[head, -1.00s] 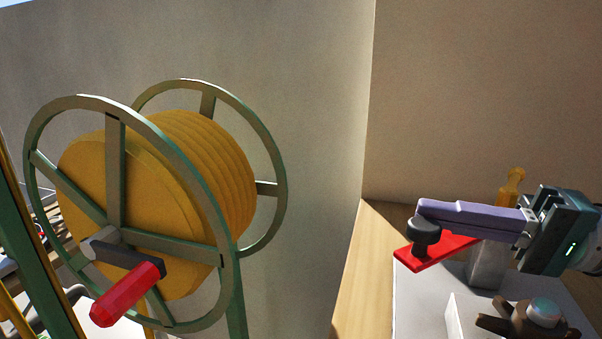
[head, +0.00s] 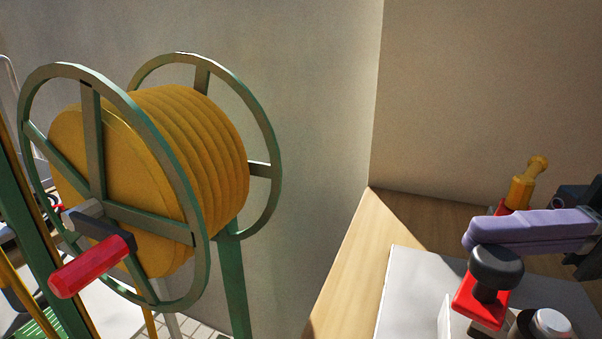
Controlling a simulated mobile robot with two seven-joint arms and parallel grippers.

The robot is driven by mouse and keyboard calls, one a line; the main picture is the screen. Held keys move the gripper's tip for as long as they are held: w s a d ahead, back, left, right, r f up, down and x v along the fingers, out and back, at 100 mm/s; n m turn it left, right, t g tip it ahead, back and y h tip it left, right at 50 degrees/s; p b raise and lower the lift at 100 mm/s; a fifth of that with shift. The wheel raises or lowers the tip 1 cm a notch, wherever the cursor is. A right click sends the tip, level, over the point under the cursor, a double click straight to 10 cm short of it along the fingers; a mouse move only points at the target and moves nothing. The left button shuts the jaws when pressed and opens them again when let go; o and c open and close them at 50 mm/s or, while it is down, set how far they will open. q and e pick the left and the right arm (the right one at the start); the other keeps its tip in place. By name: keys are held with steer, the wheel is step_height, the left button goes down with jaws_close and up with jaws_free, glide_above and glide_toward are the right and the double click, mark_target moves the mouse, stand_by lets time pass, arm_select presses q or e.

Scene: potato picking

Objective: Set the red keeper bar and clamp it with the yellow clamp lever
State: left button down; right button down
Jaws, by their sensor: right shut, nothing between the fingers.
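The red keeper bar (head: 468,309) with its black knob (head: 496,266) is at the lower right, above a pale grey plate. The yellow clamp lever (head: 523,190) stands behind it, tilted to the right, with a red part at its foot. My right gripper (head: 472,238) comes in from the right edge. Its purple fingers are shut and empty, just behind and above the black knob. I cannot tell whether they touch the knob. The gripper hides part of the fixture behind it. My left gripper is not in view.
The pale grey plate (head: 410,285) lies on a wooden table (head: 347,262) against the wall. A round silver-topped knob (head: 551,322) is at the bottom right. A large reel with a yellow drum (head: 190,150) and red crank handle (head: 92,265) stands at left. The table's left strip is clear.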

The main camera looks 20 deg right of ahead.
steer(key=shift+s+d+f+n+g+y+b, duration=0.3)
steer(key=shift+s+n+g, duration=0.15)
steer(key=shift+g, duration=0.35)
steer(key=shift+s+d+r+n+g+b, duration=0.15)
steer(key=shift+s+n+g, duration=0.1)
steer(key=shift+n+g, duration=0.2)
steer(key=shift+s+d+r+n+g+b, duration=0.15)
steer(key=shift+s+n+g, duration=0.15)
steer(key=shift+g, duration=0.15)
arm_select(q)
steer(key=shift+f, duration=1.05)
arm_select(e)
steer(key=shift+s+d, duration=0.35)
steer(key=shift+s, duration=0.3)
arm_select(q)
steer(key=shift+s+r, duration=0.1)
